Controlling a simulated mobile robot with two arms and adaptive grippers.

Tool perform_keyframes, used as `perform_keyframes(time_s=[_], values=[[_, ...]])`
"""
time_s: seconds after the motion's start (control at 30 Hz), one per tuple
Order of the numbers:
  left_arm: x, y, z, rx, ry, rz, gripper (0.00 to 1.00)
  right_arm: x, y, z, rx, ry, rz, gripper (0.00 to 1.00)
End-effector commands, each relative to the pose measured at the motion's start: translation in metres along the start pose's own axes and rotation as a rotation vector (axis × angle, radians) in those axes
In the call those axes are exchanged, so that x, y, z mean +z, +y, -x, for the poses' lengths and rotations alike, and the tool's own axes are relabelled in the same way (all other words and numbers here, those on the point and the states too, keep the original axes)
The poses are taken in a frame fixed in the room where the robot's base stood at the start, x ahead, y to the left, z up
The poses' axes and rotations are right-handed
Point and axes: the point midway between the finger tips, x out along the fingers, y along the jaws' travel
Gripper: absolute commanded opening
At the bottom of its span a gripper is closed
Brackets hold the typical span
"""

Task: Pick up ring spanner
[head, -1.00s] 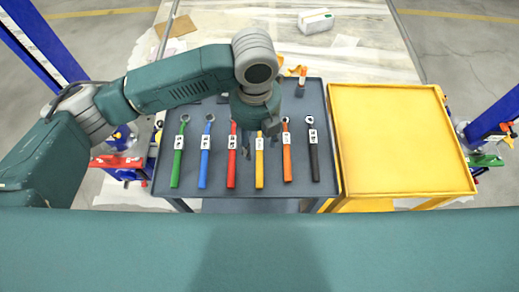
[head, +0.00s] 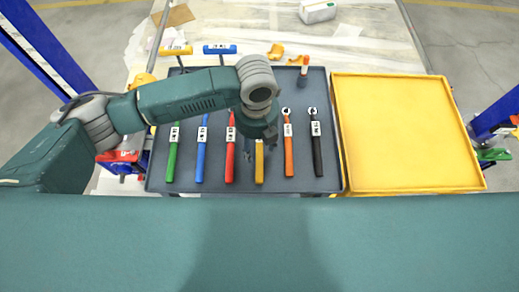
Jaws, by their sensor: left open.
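Several ring spanners with coloured handles lie side by side on the dark grey tray table (head: 330,150). They are green (head: 172,160), blue (head: 201,160), red (head: 230,160), yellow (head: 259,168), orange (head: 288,155) and black (head: 317,155), each with a white label. The labels are too small to read. My left gripper (head: 257,150) is open, pointing down over the yellow spanner. It hides that spanner's ring end and most of its label. I cannot tell whether it touches the spanner. My right gripper does not show.
A yellow tray table (head: 405,181) stands empty to the right. Yellow (head: 175,50) and blue (head: 219,49) T-handled tools and an orange-topped item (head: 303,70) are at the grey table's back. A white box (head: 318,11) lies farther back. Blue posts stand at both sides.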

Motion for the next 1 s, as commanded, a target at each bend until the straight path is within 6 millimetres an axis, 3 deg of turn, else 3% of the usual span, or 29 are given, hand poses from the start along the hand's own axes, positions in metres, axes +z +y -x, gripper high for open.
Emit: perform_keyframes(time_s=[0.2,0.47,0.73,1.0], values=[[0.001,0.000,-0.029,0.001,0.000,0.001,0.51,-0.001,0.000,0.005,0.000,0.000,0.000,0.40],[0.001,-0.001,-0.033,0.000,-0.001,-0.001,0.51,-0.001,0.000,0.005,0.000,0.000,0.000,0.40],[0.001,-0.001,-0.033,0.000,-0.001,-0.001,0.01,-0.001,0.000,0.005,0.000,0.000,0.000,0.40],[0.002,-0.001,-0.032,-0.002,-0.002,-0.001,0.00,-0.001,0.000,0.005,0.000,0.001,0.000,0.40]])
